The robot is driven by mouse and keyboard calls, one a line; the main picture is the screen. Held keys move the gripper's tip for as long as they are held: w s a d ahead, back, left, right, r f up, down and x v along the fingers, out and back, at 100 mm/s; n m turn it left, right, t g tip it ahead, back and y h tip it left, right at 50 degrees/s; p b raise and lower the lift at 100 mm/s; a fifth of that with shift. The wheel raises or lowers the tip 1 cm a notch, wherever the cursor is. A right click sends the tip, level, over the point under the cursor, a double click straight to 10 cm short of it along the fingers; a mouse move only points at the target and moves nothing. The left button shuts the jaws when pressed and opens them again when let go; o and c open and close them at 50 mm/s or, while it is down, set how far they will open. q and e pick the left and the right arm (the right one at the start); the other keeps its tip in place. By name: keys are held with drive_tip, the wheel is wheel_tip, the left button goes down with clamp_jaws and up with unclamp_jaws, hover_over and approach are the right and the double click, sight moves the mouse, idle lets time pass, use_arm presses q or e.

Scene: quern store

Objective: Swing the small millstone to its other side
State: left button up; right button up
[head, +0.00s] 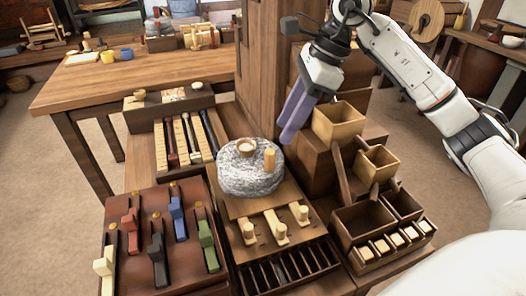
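The small millstone (237,179) is a round speckled grey stone on a wooden stand in the middle of the head view. A short upright wooden peg (269,158) stands on the right of its top. A pale round eye (246,148) sits near the back of its top. My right gripper (287,130), with purple fingers, hangs behind and to the right of the stone, pointing down, apart from the peg. Its fingers overlap in this view, so I cannot tell how far apart they are. Nothing shows held between them. My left gripper is not in view.
A board with coloured levers (157,245) lies front left. Wooden pegs (281,231) stand before the stone. Wooden hoppers and bins (339,122) rise close on the right, near my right gripper. A striped slide rack (184,139) is behind left, and a table (150,72) stands farther back.

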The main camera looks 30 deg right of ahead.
sight(273, 150)
drive_tip(key=b+x, duration=0.1)
drive_tip(key=x, duration=0.8)
drive_tip(key=shift+a+f+b, duration=0.2)
drive_tip(key=shift+f+b, duration=0.05)
drive_tip(key=shift+b, duration=0.05)
clamp_jaws()
